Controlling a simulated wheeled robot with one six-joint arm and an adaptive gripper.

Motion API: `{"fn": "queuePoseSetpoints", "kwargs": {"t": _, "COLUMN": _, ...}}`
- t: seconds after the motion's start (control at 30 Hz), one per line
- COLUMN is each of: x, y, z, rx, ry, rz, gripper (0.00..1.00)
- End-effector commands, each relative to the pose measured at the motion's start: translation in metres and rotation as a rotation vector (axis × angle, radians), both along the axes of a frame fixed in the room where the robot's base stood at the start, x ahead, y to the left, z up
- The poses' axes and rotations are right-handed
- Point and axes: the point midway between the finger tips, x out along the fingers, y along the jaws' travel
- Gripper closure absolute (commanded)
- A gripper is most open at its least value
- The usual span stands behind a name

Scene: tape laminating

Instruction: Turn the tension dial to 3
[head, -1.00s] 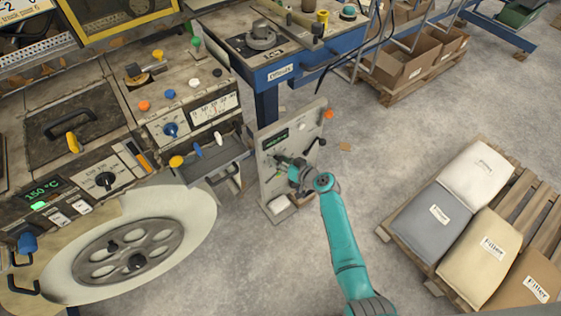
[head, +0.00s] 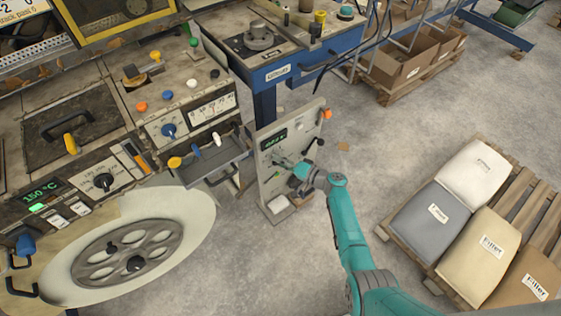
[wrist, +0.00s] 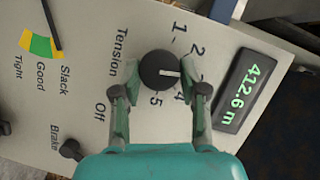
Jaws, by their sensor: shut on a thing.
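The tension dial (wrist: 158,68) is a round black knob with a white pointer line on a pale panel (wrist: 60,95). In the wrist view its pointer aims right, between the printed 2 and 4; the mark there is hidden behind a finger. My gripper (wrist: 161,74) is shut on the dial, one finger on each side. In the head view my gripper (head: 293,166) is at the face of the upright panel (head: 272,188), and the dial is too small to make out.
A green display (wrist: 240,90) reads 412.6 m beside the dial. A Brake knob (wrist: 71,149) and a Slack/Good/Tight gauge (wrist: 40,43) share the panel.

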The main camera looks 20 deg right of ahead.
Motion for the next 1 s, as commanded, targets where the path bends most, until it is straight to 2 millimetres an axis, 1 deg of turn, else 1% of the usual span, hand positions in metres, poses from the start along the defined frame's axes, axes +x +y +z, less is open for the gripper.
{"fn": "queuePoseSetpoints", "kwargs": {"t": 0.1, "x": -0.0004, "y": -0.0004, "z": -0.0017, "rx": 0.059, "ry": 0.021, "rz": -0.001, "gripper": 0.92}}
{"fn": "queuePoseSetpoints", "kwargs": {"t": 0.3, "x": -0.0002, "y": -0.0003, "z": -0.0018, "rx": 0.124, "ry": 0.041, "rz": 0.000, "gripper": 0.92}}
{"fn": "queuePoseSetpoints", "kwargs": {"t": 0.87, "x": -0.0005, "y": -0.0002, "z": -0.0026, "rx": 0.151, "ry": 0.051, "rz": -0.001, "gripper": 0.92}}
{"fn": "queuePoseSetpoints", "kwargs": {"t": 0.9, "x": -0.0005, "y": -0.0002, "z": -0.0026, "rx": 0.151, "ry": 0.051, "rz": -0.001, "gripper": 0.52}}
{"fn": "queuePoseSetpoints", "kwargs": {"t": 0.97, "x": -0.0005, "y": -0.0002, "z": -0.0025, "rx": 0.150, "ry": 0.051, "rz": -0.001, "gripper": 0.37}}
{"fn": "queuePoseSetpoints", "kwargs": {"t": 1.0, "x": -0.0005, "y": -0.0002, "z": -0.0024, "rx": 0.150, "ry": 0.051, "rz": -0.001, "gripper": 0.34}}
